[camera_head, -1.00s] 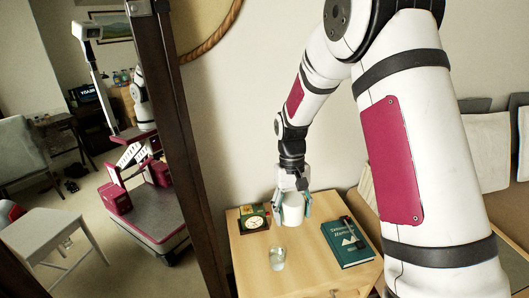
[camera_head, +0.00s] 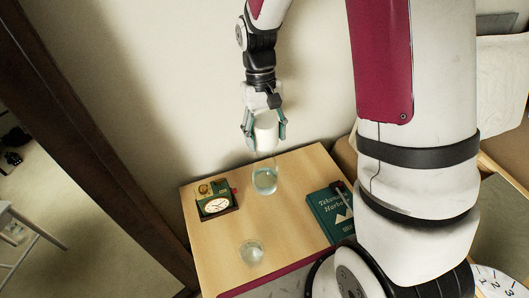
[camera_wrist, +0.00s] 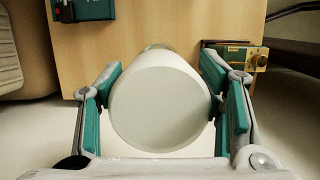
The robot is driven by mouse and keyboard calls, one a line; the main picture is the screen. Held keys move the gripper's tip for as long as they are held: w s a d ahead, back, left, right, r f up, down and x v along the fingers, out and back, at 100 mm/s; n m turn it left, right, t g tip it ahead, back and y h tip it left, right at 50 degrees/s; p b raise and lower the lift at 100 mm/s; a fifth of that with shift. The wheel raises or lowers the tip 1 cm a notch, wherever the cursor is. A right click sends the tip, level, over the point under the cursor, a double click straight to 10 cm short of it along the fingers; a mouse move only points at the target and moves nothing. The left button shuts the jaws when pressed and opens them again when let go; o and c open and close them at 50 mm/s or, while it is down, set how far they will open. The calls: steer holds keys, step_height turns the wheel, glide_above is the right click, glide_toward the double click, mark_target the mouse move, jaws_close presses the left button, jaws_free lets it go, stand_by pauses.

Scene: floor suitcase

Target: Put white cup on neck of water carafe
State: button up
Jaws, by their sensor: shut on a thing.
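The white cup (camera_head: 265,131) is held between the two fingers of my gripper (camera_head: 264,136), above the far part of the wooden table. In the wrist view the cup (camera_wrist: 160,110) fills the space between the teal finger pads, with its round pale end facing the camera. The clear water carafe (camera_head: 265,181) stands upright on the table directly below the cup in the head view. Its upper part is close to or behind the cup's lower edge; I cannot tell whether they touch. In the wrist view the cup hides nearly all of the carafe.
A drinking glass (camera_head: 251,252) stands near the table's front. The wall is close behind the table (camera_head: 205,250).

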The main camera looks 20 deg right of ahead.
mark_target(266, 156)
step_height(266, 156, down, 9)
steer(key=shift+r+b, duration=0.2)
steer(key=shift+b, duration=0.45)
steer(key=o, duration=1.3)
